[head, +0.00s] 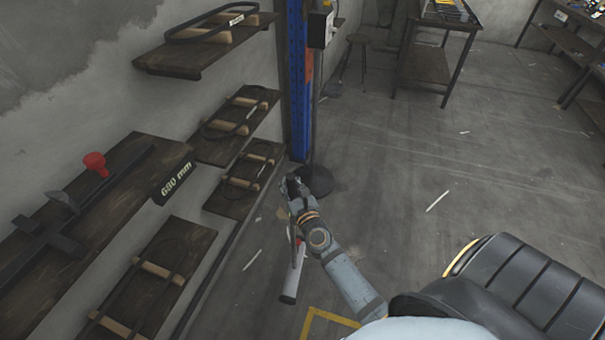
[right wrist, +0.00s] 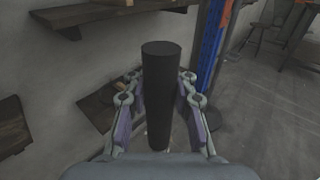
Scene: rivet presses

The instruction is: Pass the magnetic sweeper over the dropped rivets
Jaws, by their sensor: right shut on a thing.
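My right gripper (head: 294,190) is out over the floor near the wall, low in front of the shelves. In the right wrist view the fingers (right wrist: 160,105) are closed around the sides of a black cylindrical grip (right wrist: 168,85), its round end pointing up in the picture. I take this to be the sweeper's handle. In the head view a pale tube (head: 291,283) with a red part hangs beside the gripper; whether it joins the grip cannot be told. Dropped rivets cannot be made out. My left gripper is out of view.
Dark wall shelves (head: 170,178) with belts and wooden pegs fill the left. A blue post (head: 299,90) and a round black base (head: 315,181) stand just beyond the gripper. A yellow floor line (head: 325,314) lies below. A stool and workbench stand behind; the right floor is mostly clear.

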